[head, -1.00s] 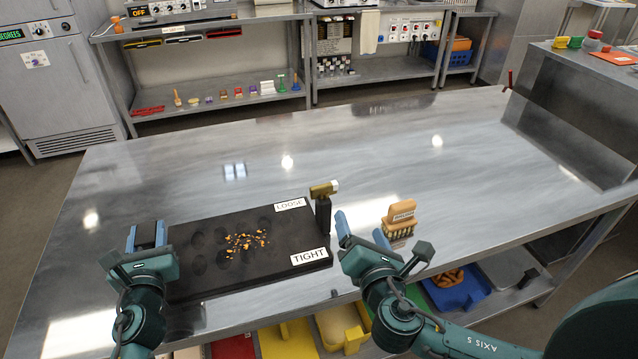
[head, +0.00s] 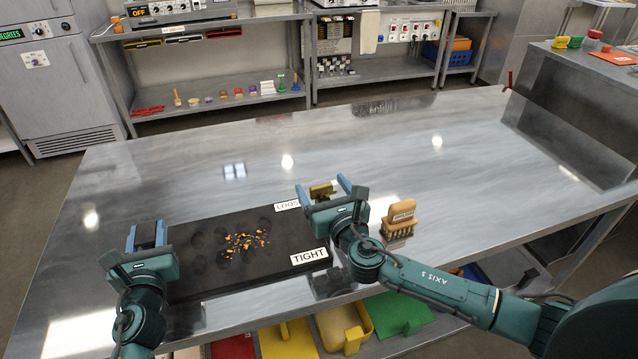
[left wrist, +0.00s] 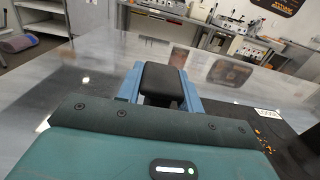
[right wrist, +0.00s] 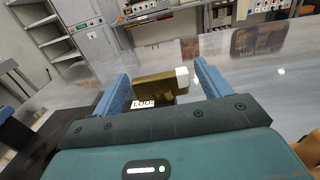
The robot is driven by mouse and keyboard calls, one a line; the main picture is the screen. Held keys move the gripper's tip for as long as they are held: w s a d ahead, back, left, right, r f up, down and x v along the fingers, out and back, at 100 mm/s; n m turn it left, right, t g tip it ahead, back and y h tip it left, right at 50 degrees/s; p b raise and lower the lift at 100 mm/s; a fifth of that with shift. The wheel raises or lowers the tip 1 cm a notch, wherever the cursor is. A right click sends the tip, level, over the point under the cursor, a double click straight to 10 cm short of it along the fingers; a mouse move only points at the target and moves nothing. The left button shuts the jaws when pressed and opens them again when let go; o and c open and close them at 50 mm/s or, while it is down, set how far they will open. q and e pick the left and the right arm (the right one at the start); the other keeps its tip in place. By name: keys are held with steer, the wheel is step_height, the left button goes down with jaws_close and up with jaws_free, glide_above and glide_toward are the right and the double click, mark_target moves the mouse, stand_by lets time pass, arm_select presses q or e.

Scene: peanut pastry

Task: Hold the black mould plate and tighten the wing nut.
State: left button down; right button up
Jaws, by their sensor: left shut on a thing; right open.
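The black mould plate (head: 215,275) lies on the steel table, with round hollows and orange crumbs on it. Its right side bears the labels LOOSE (head: 287,206) and TIGHT (head: 309,255). My left gripper (head: 148,236) is shut on a black block at the plate's left end (left wrist: 162,82). The brass wing nut (head: 322,189), with a pale tip, points along the plate's far right corner; it also shows in the right wrist view (right wrist: 160,84). My right gripper (head: 324,190) is open, its blue fingers on either side of the wing nut with gaps. The wing nut's post is hidden behind the gripper.
A brush with a wooden handle (head: 400,213) stands on the table just right of my right gripper. The table's middle and far side (head: 400,150) are clear. Coloured trays (head: 403,313) sit on a shelf below the front edge.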

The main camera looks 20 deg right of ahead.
steer(key=shift+w+a, duration=0.1)
steer(key=shift+w, duration=0.85)
steer(key=c, duration=1)
